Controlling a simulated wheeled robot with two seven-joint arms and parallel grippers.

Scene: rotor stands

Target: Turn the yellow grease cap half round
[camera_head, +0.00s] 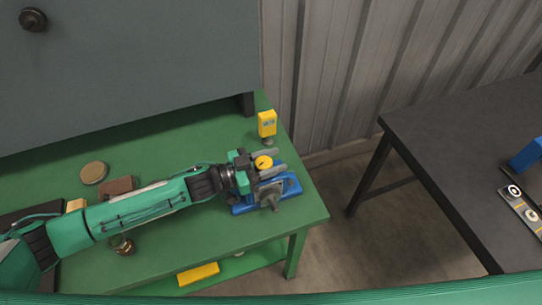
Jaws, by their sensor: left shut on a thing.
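The yellow grease cap (263,162) sits on top of the blue rotor stand (291,184) near the right end of the green table. A grey shaft end sticks out of the front of the stand. My left gripper (266,164) reaches in from the left and is shut on the yellow cap, one grey finger on its far side and the other on its near side. The fingers hide part of the cap's sides and of the stand's top. My right gripper is out of the picture.
A yellow instrument (267,124) stands behind the gripper at the back right of the green table (190,235). A round tan disc (93,172) and a brown block (118,186) lie left. A dark table (460,140) stands right, across a floor gap.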

